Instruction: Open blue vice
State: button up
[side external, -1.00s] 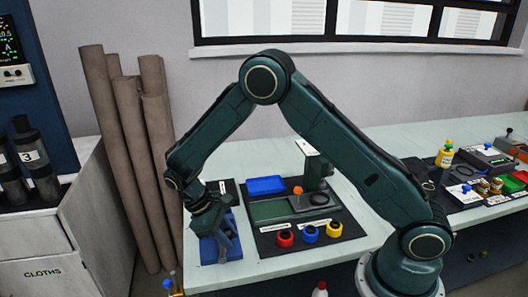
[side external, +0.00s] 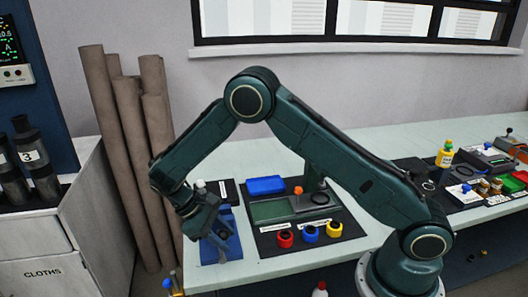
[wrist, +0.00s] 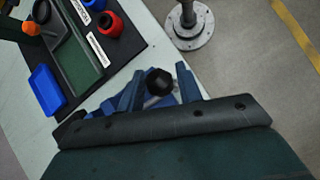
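The blue vice (side external: 232,248) stands at the left end of the bench in the side external view, partly covered by my gripper (side external: 218,234). In the wrist view, blue parts of the vice (wrist: 164,101) show low between the fingers of my gripper (wrist: 160,82). The fingers are apart. A round black knob (wrist: 159,81) on a pale rod shows between them, with gaps on both sides. I cannot tell whether the vice jaws are open or shut.
A dark mat right of the vice holds a blue tray (side external: 266,185), a green-topped device (side external: 271,210) and red (side external: 285,239), blue (side external: 309,234) and yellow (side external: 334,229) round parts. A white-capped item (side external: 200,184) stands behind my wrist. The bench's front edge is close.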

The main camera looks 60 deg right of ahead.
jog(key=shift+o, duration=0.7)
jog(key=shift+s+d, duration=0.1)
jog(key=shift+d, duration=0.05)
jog(key=shift+s+d+f+t+y, duration=1.2)
jog(key=shift+s+d+t+y, duration=0.6)
jog(key=shift+t+y, duration=0.9)
notch_tip(320, 180, up, 14)
jog(key=d, duration=0.2)
jog(key=s+r+m+t+h, duration=0.1)
jog(key=s+r+t, duration=0.3)
jog(key=s+r, duration=0.9)
jog(key=shift+s+m+t, duration=0.15)
jog(key=shift+m+t, duration=0.15)
jog(key=shift+m, duration=0.5)
